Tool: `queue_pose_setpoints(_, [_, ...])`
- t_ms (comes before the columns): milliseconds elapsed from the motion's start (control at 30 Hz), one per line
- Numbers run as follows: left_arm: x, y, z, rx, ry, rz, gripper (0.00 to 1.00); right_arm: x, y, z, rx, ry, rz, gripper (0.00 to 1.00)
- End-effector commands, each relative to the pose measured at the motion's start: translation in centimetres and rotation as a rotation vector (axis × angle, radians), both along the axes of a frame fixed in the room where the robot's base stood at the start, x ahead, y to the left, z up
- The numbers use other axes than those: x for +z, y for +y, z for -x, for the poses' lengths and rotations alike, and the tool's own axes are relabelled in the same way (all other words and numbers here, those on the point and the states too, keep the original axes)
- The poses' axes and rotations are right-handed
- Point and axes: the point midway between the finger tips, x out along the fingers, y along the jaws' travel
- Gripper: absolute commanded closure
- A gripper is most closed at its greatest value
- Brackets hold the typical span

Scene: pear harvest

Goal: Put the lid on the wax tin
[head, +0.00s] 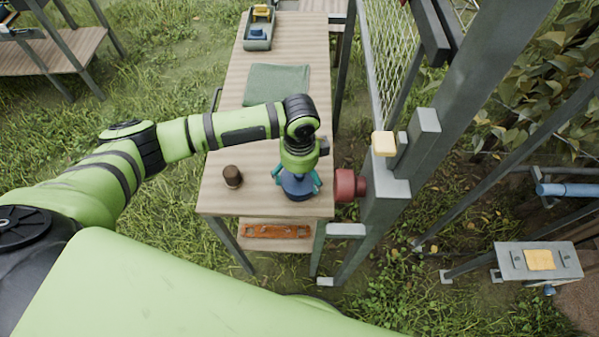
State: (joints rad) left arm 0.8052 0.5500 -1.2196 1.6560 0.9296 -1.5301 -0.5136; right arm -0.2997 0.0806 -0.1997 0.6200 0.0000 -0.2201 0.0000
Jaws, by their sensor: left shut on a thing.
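My left gripper (298,184) points down over the near right part of the wooden table, its teal fingers spread around a round dark blue thing (299,190). It is shut on this thing, which looks like the lid of the wax tin. Lid and tin cannot be told apart from above, because the gripper and wrist cover much of them. I cannot tell whether the lid touches a tin below. My right gripper is not in view.
A small brown cylinder (232,176) stands on the table (262,202) to the left.

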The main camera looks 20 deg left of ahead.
Motion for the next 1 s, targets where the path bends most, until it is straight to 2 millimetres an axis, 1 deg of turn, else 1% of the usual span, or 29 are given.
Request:
queue_pose_setpoints(567, [-1.2, 0.0, 0.0, 0.0, 0.0, -0.001, 0.32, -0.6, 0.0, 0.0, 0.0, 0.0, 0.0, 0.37])
queue_pose_setpoints(600, [-1.1, 0.0, 0.0, 0.0, 0.0, 0.0, 0.0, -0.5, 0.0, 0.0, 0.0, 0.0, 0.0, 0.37])
queue_pose_setpoints(1000, [-1.0, 0.0, 0.0, 0.0, 0.0, 0.0, 0.0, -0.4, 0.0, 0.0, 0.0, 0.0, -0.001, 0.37])
